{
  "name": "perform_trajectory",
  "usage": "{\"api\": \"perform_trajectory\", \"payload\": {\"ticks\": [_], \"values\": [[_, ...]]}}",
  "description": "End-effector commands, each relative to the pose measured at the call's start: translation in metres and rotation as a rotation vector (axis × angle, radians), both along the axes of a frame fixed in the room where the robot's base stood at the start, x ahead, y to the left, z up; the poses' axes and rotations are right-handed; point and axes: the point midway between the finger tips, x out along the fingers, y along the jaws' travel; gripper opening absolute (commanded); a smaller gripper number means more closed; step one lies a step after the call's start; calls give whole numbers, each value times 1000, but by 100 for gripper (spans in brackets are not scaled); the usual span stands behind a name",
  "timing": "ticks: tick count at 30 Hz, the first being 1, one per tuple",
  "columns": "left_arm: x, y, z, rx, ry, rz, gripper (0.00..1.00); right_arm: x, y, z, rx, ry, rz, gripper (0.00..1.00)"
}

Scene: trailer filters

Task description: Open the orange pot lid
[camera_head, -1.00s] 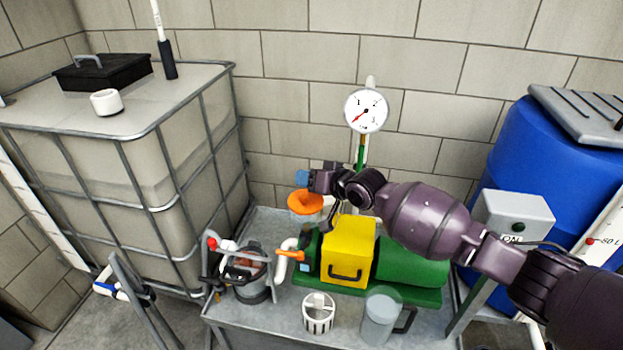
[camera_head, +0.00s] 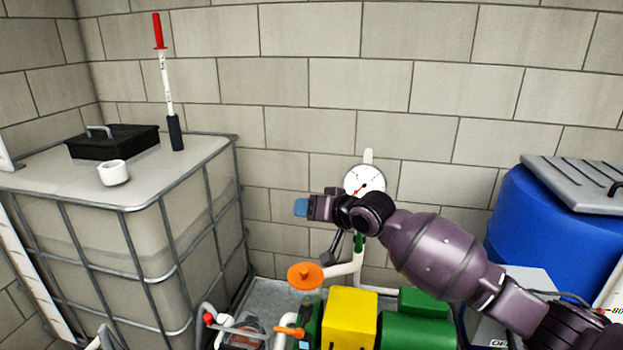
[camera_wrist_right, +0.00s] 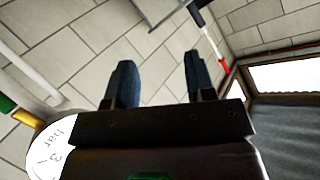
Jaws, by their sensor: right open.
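The orange pot lid (camera_head: 305,275) is a round disc with a small knob, sitting on a clear pot at the left end of the green and yellow pump (camera_head: 350,318). My right gripper (camera_head: 301,207) is above the lid and apart from it, its blue fingertips pointing left. In the right wrist view my right gripper's two blue fingers (camera_wrist_right: 158,82) are spread with nothing between them. The lid does not show in the right wrist view. My left gripper does not show.
A pressure gauge (camera_head: 365,183) stands just behind my right wrist, and its dial (camera_wrist_right: 50,150) also shows in the wrist view. A caged tank (camera_head: 190,193) is at left with a black box lid (camera_head: 113,143) and white cup (camera_head: 114,173). A blue barrel (camera_head: 545,228) is at right.

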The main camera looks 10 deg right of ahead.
Motion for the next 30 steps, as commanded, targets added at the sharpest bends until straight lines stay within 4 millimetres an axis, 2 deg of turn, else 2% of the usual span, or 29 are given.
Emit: {"api": "perform_trajectory", "payload": {"ticks": [1,6,12,17,30], "values": [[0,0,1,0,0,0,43,0,0,12,0,-4,0,50],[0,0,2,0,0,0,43,0,0,44,1,-4,1,50],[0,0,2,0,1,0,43,0,0,67,1,-1,0,50],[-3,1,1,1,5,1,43,0,0,75,0,-1,0,50],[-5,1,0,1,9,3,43,0,0,76,-20,-26,13,50]]}}
